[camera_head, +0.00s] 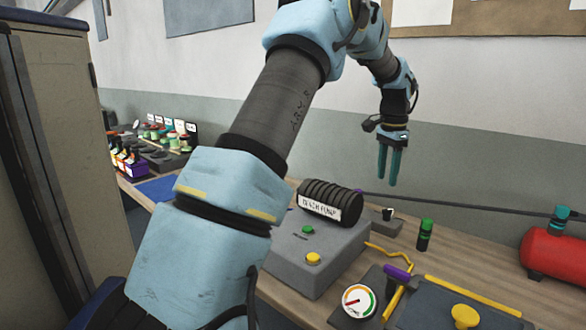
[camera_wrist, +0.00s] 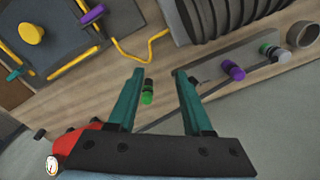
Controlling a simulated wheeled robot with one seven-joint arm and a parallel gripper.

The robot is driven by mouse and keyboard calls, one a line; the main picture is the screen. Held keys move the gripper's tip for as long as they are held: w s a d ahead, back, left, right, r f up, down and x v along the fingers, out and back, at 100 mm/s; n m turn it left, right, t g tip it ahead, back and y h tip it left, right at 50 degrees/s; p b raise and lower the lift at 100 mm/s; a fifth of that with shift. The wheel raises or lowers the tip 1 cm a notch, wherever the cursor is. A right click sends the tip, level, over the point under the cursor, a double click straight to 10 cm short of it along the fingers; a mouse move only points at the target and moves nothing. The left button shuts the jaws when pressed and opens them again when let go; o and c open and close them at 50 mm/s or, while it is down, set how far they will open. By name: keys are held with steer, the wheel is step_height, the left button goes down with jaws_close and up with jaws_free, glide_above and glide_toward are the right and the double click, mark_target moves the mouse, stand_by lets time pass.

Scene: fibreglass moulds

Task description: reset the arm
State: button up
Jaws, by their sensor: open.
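My arm reaches up and over the workbench in the head view. My gripper (camera_head: 391,183) hangs with its teal fingers pointing down, above the back part of the bench and right of the ribbed black pump. It touches nothing. In the wrist view my gripper (camera_wrist: 157,75) shows its two teal fingers spread apart with nothing between them in its grip. A small green-capped bottle (camera_wrist: 148,92) appears in the gap, lower down on the bench. The same bottle (camera_head: 425,235) stands upright in the head view, below and right of the fingers.
The grey pump box (camera_head: 315,262) with green and yellow buttons fills the bench middle. A gauge (camera_head: 358,300) and a dark plate with a yellow knob (camera_head: 465,316) lie in front. A red tank (camera_head: 556,256) stands at right. A tall cabinet (camera_head: 75,130) is at left.

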steer(key=s+a+f+n+b, duration=0.2)
steer(key=s+a+f+n, duration=0.1)
steer(key=a, duration=0.5)
steer(key=s+a+f+n+b, duration=0.2)
steer(key=s+a+f+n, duration=0.1)
steer(key=a, duration=0.6)
steer(key=s+a+f+n+b, duration=0.2)
steer(key=s+a+f+n, duration=0.1)
steer(key=s+a, duration=0.4)
steer(key=shift+a+f+n+t, duration=0.4)
steer(key=shift+a+f, duration=0.35)
steer(key=shift+a, duration=0.3)
steer(key=s+a+f+n+b, duration=0.1)
steer(key=s+a+f+n, duration=0.2)
steer(key=s+a, duration=0.3)
steer(key=s, duration=0.2)
steer(key=shift+s+f+b, duration=0.3)
steer(key=shift+f, duration=0.1)
steer(key=shift+c, duration=0.2)
